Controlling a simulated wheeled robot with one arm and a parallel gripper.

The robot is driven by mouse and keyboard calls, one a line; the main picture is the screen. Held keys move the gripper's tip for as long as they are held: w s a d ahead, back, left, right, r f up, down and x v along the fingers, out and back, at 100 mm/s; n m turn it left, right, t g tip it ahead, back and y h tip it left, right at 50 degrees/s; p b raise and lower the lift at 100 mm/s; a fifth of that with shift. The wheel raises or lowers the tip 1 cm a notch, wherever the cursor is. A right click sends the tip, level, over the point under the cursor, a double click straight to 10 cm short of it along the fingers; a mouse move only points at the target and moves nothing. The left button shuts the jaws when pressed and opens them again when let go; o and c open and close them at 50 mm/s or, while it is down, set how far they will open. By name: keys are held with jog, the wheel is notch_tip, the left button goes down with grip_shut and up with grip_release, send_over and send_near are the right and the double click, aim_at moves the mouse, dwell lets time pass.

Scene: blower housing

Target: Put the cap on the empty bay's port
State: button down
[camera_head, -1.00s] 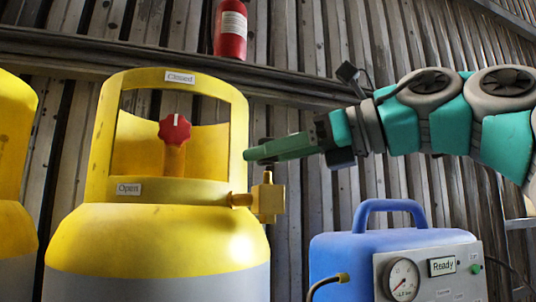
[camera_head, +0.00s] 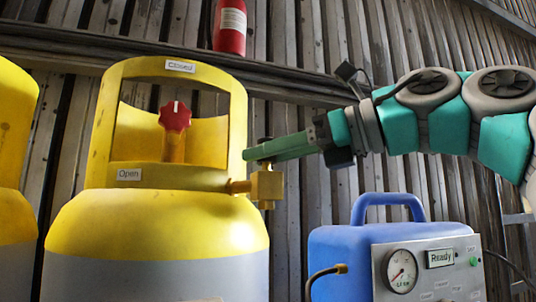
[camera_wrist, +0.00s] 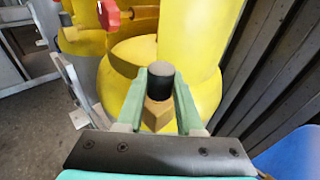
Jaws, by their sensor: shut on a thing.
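My gripper (camera_head: 256,153) is at the right side of the near yellow-and-grey cylinder (camera_head: 150,228), just above its brass valve block (camera_head: 265,186). In the wrist view its green fingers (camera_wrist: 166,92) are shut on a black round cap (camera_wrist: 160,84) with a grey top. The cap stands upright between the fingers, directly over the brass block (camera_wrist: 157,114), which is the port there. The fingers hide the join, so I cannot tell whether the cap is seated or only held close above. No bay that looks empty can be made out.
The cylinder's yellow collar (camera_head: 178,66) carries "Closed" and "Open" labels, with a red knob (camera_head: 175,116) inside. A blue machine (camera_head: 342,248) with a gauge, a "Ready" display and a hose stands below my arm. A red extinguisher (camera_head: 230,25) hangs behind. Another yellow cylinder (camera_head: 14,150) stands left.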

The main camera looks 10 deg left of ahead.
jog(key=shift+f+b, duration=0.55)
jog(key=shift+f, duration=0.05)
jog(key=shift+c, duration=2.4)
grip_release()
jog(key=v, duration=0.7)
jog(key=shift+d, duration=0.4)
jog(key=shift+s+r, duration=0.1)
jog(key=shift+s, duration=0.05)
